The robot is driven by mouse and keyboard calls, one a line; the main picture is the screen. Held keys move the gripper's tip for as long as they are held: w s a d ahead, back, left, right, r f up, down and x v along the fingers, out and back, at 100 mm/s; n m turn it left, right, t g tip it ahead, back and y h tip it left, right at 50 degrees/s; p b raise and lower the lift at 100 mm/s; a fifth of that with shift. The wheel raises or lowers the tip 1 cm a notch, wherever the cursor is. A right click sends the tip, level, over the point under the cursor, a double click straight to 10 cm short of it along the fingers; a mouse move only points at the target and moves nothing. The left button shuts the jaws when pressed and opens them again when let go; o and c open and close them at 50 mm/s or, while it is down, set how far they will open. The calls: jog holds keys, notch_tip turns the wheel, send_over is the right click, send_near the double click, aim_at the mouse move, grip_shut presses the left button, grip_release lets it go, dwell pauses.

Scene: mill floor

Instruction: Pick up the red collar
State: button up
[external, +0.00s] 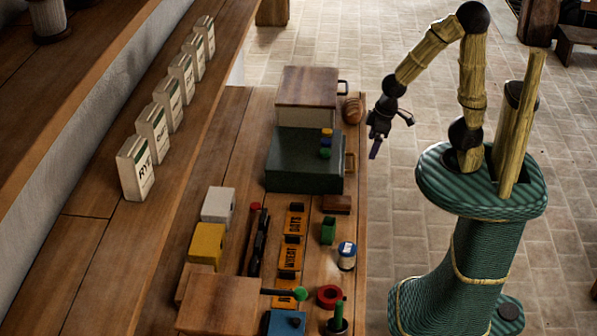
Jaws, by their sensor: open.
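The red collar (329,296) is a thick red ring lying on the wooden workbench, near its right edge and toward the bottom of the external view. It appears to lie flat, with its dark hole facing up. My gripper (386,140) hangs from the bent arm beyond the right edge of the bench, well above and up the picture from the collar. The gripper is open and nothing shows between its fingers. Its far finger is partly hidden by the wrist.
Close to the collar are a green peg on a dark base (338,318), a blue block (286,323), a green-ended rod (300,294) and a white-and-blue jar (346,257). A wooden box (218,304) stands left. A dark green drawer box (300,172) stands farther up the bench.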

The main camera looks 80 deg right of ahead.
jog(key=w+v, duration=0.1)
jog(key=v, duration=0.3)
jog(key=w+a+f+n+t+h+b, duration=0.15)
jog(key=w+a+n+b, duration=0.35)
jog(key=a+n, duration=0.6)
jog(key=w+a+f+n+h+b, duration=0.1)
jog(key=w+a+n+h+b, duration=0.3)
jog(key=a+n, duration=0.7)
jog(key=s+a+r+n+t+y+b, duration=0.1)
jog(key=s+a+r+n+t+b, duration=0.15)
jog(key=s+a+n+t, duration=0.75)
jog(key=s+a+r+n+g+y+b, duration=0.1)
jog(key=s+a+b, duration=0.3)
jog(key=a, duration=1.4)
notch_tip(320, 180, down, 18)
jog(key=shift+w, duration=0.35)
jog(key=shift+f+h, duration=0.15)
jog(key=shift+h, duration=0.1)
